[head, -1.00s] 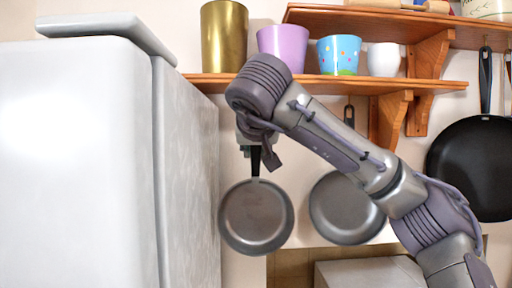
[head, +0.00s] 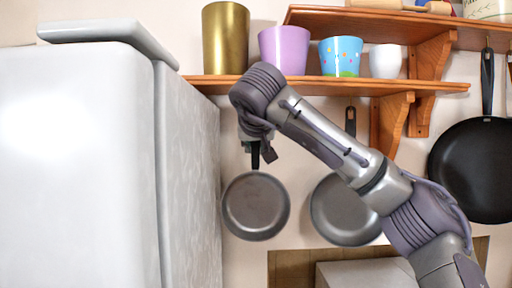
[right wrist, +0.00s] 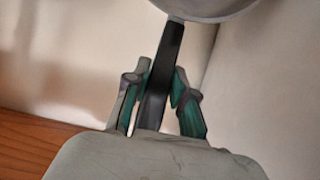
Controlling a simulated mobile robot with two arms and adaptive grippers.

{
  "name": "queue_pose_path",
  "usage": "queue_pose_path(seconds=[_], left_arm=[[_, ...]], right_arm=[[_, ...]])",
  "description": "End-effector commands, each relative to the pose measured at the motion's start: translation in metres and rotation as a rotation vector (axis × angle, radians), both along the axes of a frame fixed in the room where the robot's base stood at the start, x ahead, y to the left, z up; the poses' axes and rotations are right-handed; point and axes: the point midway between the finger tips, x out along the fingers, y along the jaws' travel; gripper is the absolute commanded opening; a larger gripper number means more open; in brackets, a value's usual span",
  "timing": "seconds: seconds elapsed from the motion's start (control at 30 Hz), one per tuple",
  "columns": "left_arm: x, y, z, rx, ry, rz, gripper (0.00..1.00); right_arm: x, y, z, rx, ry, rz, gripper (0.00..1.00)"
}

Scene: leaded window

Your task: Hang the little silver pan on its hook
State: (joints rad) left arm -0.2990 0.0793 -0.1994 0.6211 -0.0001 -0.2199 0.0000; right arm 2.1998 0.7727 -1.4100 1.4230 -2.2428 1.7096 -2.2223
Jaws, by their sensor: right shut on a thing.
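A little silver pan (head: 256,206) hangs down from my right gripper (head: 254,145) in the head view, just right of the big grey-white appliance. The right gripper is shut on the pan's black handle; the right wrist view shows the handle (right wrist: 164,75) between the gripper's fingers (right wrist: 160,98), with part of the pan (right wrist: 210,8) at the top edge. My right wrist covers the top of the handle and the wall behind it, so I cannot tell whether a hook touches the handle. My left gripper is not in view.
A second silver pan (head: 343,212) hangs close to the right, partly behind my arm. A black pan (head: 478,165) hangs farther right. A wooden shelf (head: 320,84) with several cups is just above. The grey-white appliance (head: 85,170) stands close on the left.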

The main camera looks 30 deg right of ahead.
Motion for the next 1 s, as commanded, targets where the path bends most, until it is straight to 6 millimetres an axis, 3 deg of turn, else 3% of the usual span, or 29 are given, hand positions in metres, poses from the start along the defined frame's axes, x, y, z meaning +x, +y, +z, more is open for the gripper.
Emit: queue_pose_path(seconds=[0.57,1.0], left_arm=[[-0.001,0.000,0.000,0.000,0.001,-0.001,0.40],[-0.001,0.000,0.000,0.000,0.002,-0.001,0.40]], right_arm=[[0.026,-0.021,0.000,-0.001,-0.003,0.000,0.00],[0.028,-0.022,-0.010,-0.002,-0.003,0.000,0.00]])
